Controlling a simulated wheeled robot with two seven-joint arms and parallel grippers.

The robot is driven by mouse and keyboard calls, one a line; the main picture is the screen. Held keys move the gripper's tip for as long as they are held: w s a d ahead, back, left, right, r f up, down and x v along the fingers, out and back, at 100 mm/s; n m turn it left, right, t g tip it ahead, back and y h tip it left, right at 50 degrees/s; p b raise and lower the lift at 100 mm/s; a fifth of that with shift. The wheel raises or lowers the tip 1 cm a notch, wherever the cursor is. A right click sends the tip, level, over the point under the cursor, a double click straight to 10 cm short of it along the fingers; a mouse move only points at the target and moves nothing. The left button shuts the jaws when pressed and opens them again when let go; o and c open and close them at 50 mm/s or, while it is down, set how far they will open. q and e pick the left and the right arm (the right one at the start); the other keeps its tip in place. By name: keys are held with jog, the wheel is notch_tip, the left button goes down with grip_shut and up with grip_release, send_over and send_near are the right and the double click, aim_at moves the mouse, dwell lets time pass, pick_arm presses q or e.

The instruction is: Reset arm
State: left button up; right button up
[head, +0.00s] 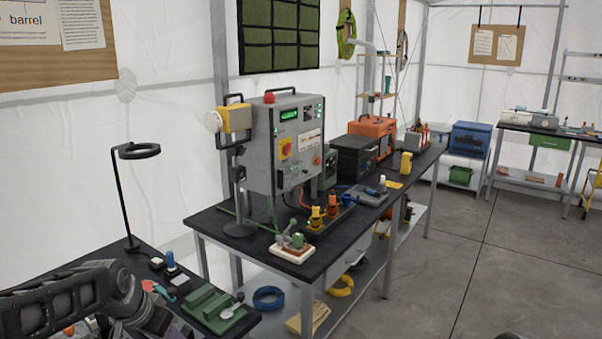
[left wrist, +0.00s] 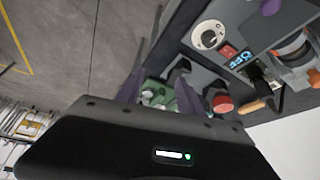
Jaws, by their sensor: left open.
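My left arm (head: 90,300) comes in at the lower left of the head view, over the near dark bench. I cannot make out its fingertips there. In the left wrist view my left gripper (left wrist: 160,78) has its two fingers apart. A green and pale object (left wrist: 158,94) shows behind the gap between them; I see no sign that it is gripped. A grey panel with a white round dial (left wrist: 209,35), a red switch (left wrist: 228,51) and a blue display reading OFF (left wrist: 243,61) lies beyond the fingers. My right gripper is not in view.
The near bench holds a black ring lamp (head: 137,151) and a green block fixture (head: 212,308). A longer dark bench (head: 340,225) carries a grey control cabinet (head: 285,140), a black case (head: 354,158) and an orange case (head: 371,135).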

pick_arm(q)
jog(key=s+d+f+n+h, duration=0.15)
jog(key=d+f, duration=0.25)
jog(key=f, duration=0.4)
jog(key=s+d+f+n, duration=0.1)
jog(key=s+d+f, duration=0.1)
jog(key=d+f, duration=0.4)
jog(key=s+d+f+n+h, duration=0.1)
jog(key=d+f+n, duration=0.15)
jog(key=f, duration=0.65)
jog(key=s+d+f+g, duration=0.1)
jog(key=s+d+f, duration=0.2)
jog(key=s, duration=0.4)
jog(key=s+d+f+g, duration=0.2)
jog(key=s+f, duration=0.4)
jog(key=s, duration=0.2)
jog(key=s+d+f+g, duration=0.1)
jog(key=s+d+f, duration=0.2)
jog(key=s, duration=0.5)
jog(key=shift+s+d+f, duration=0.25)
jog(key=shift+d+f, duration=0.1)
jog(key=shift+f, duration=0.35)
